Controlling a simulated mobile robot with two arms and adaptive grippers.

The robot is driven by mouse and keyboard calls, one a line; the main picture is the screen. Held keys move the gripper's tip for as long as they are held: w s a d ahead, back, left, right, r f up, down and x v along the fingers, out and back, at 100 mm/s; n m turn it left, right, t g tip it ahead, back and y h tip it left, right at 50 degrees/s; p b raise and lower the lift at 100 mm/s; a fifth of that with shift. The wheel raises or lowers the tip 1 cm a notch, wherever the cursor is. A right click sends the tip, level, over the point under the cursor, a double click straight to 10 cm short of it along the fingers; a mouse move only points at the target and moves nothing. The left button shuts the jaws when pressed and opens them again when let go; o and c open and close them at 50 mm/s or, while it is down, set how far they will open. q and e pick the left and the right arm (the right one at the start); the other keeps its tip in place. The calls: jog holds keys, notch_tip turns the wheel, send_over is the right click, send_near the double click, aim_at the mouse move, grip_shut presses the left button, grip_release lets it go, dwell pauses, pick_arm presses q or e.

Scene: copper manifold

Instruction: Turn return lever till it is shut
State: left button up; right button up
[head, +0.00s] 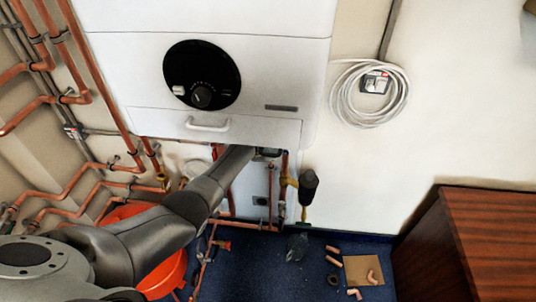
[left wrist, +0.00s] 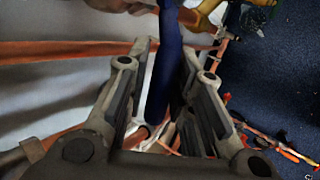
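In the left wrist view a dark blue lever (left wrist: 164,75) stands between the two fingers of my left gripper (left wrist: 174,52). I take it for the return lever, though no label shows. The fingers are apart, one on each side of it, with gaps visible and no clear grip. A brass-coloured fitting (left wrist: 205,14) is near the top, right of the lever. In the head view my left arm reaches under the white boiler (head: 220,60); the gripper there is mostly hidden by the casing, and the blue lever cannot be made out. My right gripper is in neither view.
Copper pipes (head: 75,95) run along the left wall and below the boiler. A red bucket (head: 165,272) is behind my arm. A black-headed object (head: 308,186) is just right of the pipes. Pipe pieces (head: 334,261) lie on the blue floor. A wooden cabinet (head: 480,240) stands right.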

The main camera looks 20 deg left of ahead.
pick_arm(q)
jog(key=shift+o, duration=0.9)
jog(key=v, duration=0.7)
jog(key=shift+s+r, duration=0.15)
jog(key=shift+s, duration=0.05)
jog(key=shift+c, duration=0.3)
